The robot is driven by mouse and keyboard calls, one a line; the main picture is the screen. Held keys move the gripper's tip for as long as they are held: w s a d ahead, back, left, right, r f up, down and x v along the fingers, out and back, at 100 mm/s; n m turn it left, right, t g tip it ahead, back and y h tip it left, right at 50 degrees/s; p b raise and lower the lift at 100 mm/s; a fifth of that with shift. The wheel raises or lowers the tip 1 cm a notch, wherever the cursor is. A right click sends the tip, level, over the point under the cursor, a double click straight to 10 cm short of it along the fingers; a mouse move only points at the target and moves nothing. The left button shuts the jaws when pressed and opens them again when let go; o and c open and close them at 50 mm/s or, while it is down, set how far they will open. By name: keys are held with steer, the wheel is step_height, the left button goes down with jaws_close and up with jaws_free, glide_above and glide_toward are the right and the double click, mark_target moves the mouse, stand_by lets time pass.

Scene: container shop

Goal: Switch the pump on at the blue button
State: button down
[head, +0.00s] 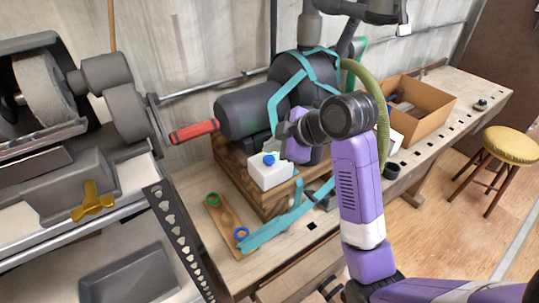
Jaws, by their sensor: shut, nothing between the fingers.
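The blue button (269,160) sits on top of a small white box (271,174), at the front of a wooden base. The pump (248,112), a dark cylindrical motor with teal straps over its right part, is mounted on that base behind the box. My gripper (284,142) is shut and empty. It is just above and to the right of the blue button, in front of the pump. The button's top is visible and a small gap seems to separate it from the gripper. My wrist and forearm hide part of the pump's right side.
A wooden strip (223,226) with a green and a blue ring lies in front of the base. A red handle (194,132) projects left of the pump. A green hose (382,110) curves behind my wrist. A cardboard box (428,105) stands on the bench to the right.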

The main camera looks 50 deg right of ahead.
steer(key=shift+r+p, duration=2.25)
steer(key=shift+r, duration=0.4)
steer(key=shift+f, duration=0.1)
steer(key=w+d+r+m+t+h, duration=0.3)
steer(key=r+m+t, duration=0.1)
steer(key=r, duration=0.2)
steer(key=m+t+h, duration=0.3)
steer(key=m, duration=0.4)
glide_above(272, 160)
steer(key=s+a, duration=0.2)
steer(key=a, duration=0.1)
step_height(272, 160, down, 3)
steer(key=s+a+f+n+y, duration=0.1)
steer(key=s+a+f, duration=0.3)
steer(key=s, duration=0.5)
steer(key=s+a+f+n+g+y+b, duration=0.1)
steer(key=s+a+f+y, duration=0.2)
steer(key=s+a, duration=0.6)
steer(key=s+a+f+y, duration=0.2)
steer(key=s+a+f, duration=0.3)
steer(key=s, duration=0.5)
steer(key=shift+s+a+n+y, duration=0.3)
steer(key=shift+a+n, duration=0.1)
steer(key=shift+a, duration=0.35)
